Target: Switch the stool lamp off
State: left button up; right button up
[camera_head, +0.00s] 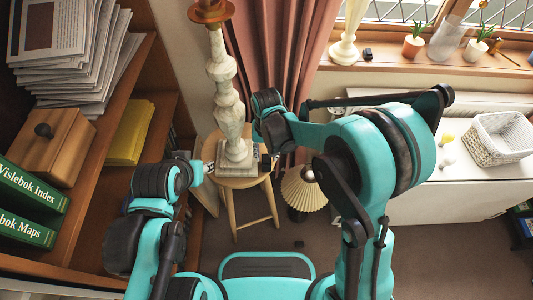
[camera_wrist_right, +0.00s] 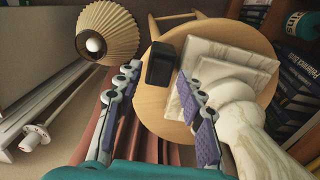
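A pale marble column (camera_head: 228,95) with a square stepped base stands upright on a round wooden stool (camera_head: 240,182); whether it is the stool lamp I cannot tell. In the right wrist view the marble base (camera_wrist_right: 215,75) sits on the stool top (camera_wrist_right: 152,108). A small black box (camera_wrist_right: 160,63) lies beside the base. My right gripper (camera_wrist_right: 158,76) is open, its fingers apart on either side of the box in that view; contact is unclear. In the head view my left gripper (camera_head: 208,168) is by the stool's left edge, its fingers mostly hidden.
A pleated cream lampshade (camera_head: 301,189) is right of the stool; a white bulb (camera_wrist_right: 94,44) shows inside it. Bookshelves (camera_head: 110,150) stand at left, a pink curtain (camera_head: 285,50) behind. A white basket (camera_head: 500,138) sits on the white surface at right.

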grip_shut()
jog(key=shift+s+t, duration=0.3)
jog(key=shift+t, duration=0.6)
jog(key=shift+s+t+b, duration=0.15)
jog(key=shift+t+b, duration=0.2)
jog(key=shift+t, duration=0.45)
jog(key=shift+o, duration=0.9)
grip_release()
